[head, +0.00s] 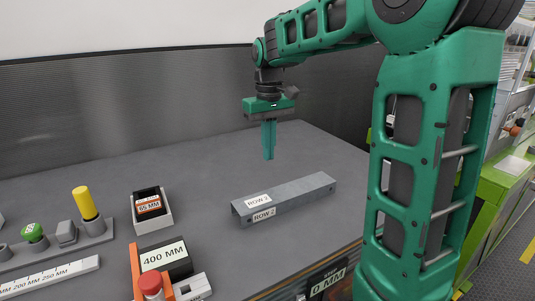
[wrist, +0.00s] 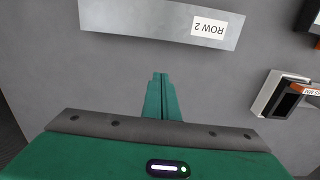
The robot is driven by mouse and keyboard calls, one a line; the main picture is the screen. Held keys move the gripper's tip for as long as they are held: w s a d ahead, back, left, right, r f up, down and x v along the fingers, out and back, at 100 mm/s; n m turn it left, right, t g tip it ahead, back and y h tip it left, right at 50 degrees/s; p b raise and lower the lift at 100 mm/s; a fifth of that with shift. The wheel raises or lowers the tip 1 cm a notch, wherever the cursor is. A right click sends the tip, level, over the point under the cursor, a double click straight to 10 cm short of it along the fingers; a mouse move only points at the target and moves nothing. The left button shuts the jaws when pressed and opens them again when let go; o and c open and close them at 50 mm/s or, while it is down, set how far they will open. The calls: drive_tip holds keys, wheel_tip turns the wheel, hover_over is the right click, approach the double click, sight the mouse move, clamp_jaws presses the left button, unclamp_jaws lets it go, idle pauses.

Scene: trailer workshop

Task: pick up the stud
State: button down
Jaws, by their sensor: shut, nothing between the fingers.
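The stud (head: 292,197) appears to be the grey metal channel lying on the grey worktop. White labels on it read ROW 3 and ROW 2. In the wrist view the stud (wrist: 130,16) crosses the top of the picture, with its ROW 2 label upside down. My gripper (head: 268,157) points down above the worktop, beyond the stud in the head view. Its green fingers are together with nothing between them. In the wrist view my gripper's fingertips (wrist: 160,76) are apart from the stud, below it in the picture.
A small tray labelled 65 MM (head: 165,218) stands left of the stud. A block labelled 400 MM (head: 168,258) and a red button (head: 151,284) are at the front. A yellow cylinder (head: 84,203) stands at left. The worktop behind the stud is clear.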

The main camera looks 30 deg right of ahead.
sight(287, 197)
drive_tip(key=f, duration=0.5)
drive_tip(key=a+f, duration=0.1)
drive_tip(key=f, duration=0.2)
drive_tip(key=s, duration=0.3)
drive_tip(key=shift+s, duration=0.45)
drive_tip(key=shift+r, duration=0.1)
